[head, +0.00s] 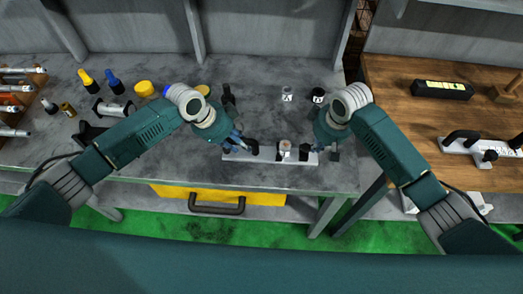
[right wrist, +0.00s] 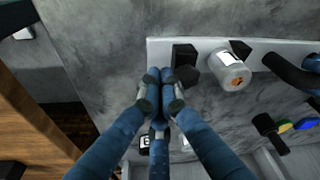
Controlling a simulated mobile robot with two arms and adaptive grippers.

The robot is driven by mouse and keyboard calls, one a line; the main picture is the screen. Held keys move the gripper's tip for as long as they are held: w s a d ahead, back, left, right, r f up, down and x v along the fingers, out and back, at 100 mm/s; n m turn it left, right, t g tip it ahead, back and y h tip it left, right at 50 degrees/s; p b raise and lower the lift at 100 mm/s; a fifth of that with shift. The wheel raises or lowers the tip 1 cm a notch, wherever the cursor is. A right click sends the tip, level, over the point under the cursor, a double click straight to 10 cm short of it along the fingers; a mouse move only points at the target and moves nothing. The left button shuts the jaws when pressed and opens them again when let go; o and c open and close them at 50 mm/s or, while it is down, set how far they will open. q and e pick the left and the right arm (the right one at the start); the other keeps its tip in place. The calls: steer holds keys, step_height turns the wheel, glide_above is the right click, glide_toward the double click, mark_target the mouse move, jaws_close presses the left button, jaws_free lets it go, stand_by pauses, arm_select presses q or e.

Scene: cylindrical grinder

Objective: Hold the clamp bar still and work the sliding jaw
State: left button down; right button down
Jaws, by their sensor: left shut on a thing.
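The clamp bar (head: 270,155) is a pale bar lying along the front of the grey bench, and it also shows in the right wrist view (right wrist: 160,48). My left gripper (head: 238,144) is at the bar's left end, shut on the black handle (head: 251,147) there; its fingertips are partly hidden.
Yellow and blue bottles (head: 113,84) and a yellow pot (head: 144,88) stand at the left. Small jars (head: 318,95) stand behind the bar. A wooden bench (head: 400,110) with tools is at the right.

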mark_target(302, 147)
steer(key=shift+a, duration=0.45)
arm_select(q)
steer(key=shift+d, duration=0.1)
arm_select(e)
steer(key=shift+a, duration=0.3)
arm_select(q)
steer(key=shift+d, duration=0.15)
arm_select(e)
steer(key=shift+a+r, duration=0.1)
steer(key=shift+a, duration=1.4)
steer(key=shift+r, duration=0.1)
steer(key=shift+w+d+r, duration=0.1)
steer(key=shift+w+r, duration=0.05)
steer(key=shift+r, duration=1.15)
steer(key=shift+d+r, duration=0.4)
steer(key=shift+r, duration=0.45)
arm_select(q)
steer(key=shift+a, duration=0.25)
arm_select(e)
steer(key=shift+d+r, duration=0.2)
steer(key=shift+r, duration=1)
arm_select(q)
steer(key=c, duration=1.3)
jaws_free()
